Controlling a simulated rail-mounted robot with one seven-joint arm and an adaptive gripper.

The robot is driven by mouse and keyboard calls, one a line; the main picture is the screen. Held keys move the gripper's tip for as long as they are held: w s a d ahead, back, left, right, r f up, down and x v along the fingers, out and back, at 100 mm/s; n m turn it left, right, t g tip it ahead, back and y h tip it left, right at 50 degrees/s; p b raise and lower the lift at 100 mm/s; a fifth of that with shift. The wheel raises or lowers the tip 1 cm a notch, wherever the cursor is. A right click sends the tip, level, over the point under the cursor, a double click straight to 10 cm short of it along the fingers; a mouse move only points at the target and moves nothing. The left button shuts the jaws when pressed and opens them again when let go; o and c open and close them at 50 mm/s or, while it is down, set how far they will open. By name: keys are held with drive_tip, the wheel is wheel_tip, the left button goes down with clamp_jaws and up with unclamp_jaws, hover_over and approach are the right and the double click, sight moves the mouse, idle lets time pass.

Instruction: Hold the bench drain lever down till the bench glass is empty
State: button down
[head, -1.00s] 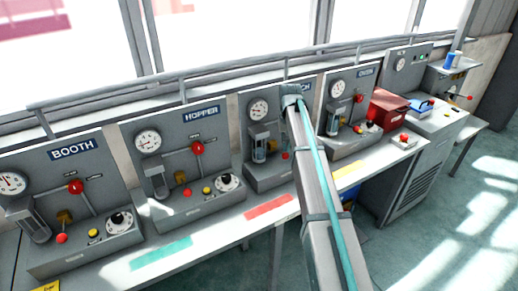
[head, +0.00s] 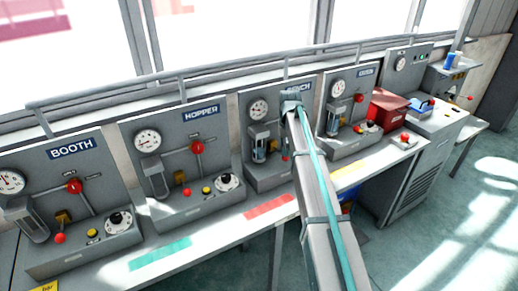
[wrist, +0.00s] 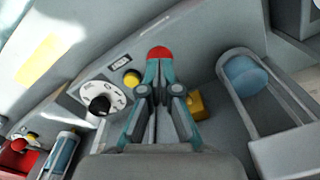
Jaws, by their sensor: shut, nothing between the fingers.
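The bench panel (head: 249,120) stands third from the left in the head view, its sign partly hidden by my arm. Its glass (head: 258,143) also shows at the right of the wrist view (wrist: 245,77), with a short blue fill at one end. My gripper (wrist: 160,65) is shut and empty, its fingertips at the red knob (wrist: 158,52) of the low lever. They appear to touch it; contact pressure cannot be told. A brass-yellow block (wrist: 195,105) lies just right of the fingers. In the head view my arm largely hides the gripper.
A yellow button (wrist: 132,78) and a black-knobbed dial (wrist: 100,103) sit left of my fingers. The hopper panel (head: 180,125) and booth panel (head: 72,170) stand to the left. A red box (head: 388,108) stands to the right. A rail runs behind the panels.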

drive_tip(key=shift+f+b, duration=0.35)
drive_tip(key=shift+f, duration=1.2)
drive_tip(key=shift+r, duration=0.1)
drive_tip(key=shift+r+p, duration=2)
drive_tip(key=shift+r, duration=1.5)
drive_tip(key=s+d+r+p, duration=0.3)
drive_tip(key=s+d, duration=0.1)
drive_tip(key=s, duration=0.5)
drive_tip(key=shift+d, duration=0.15)
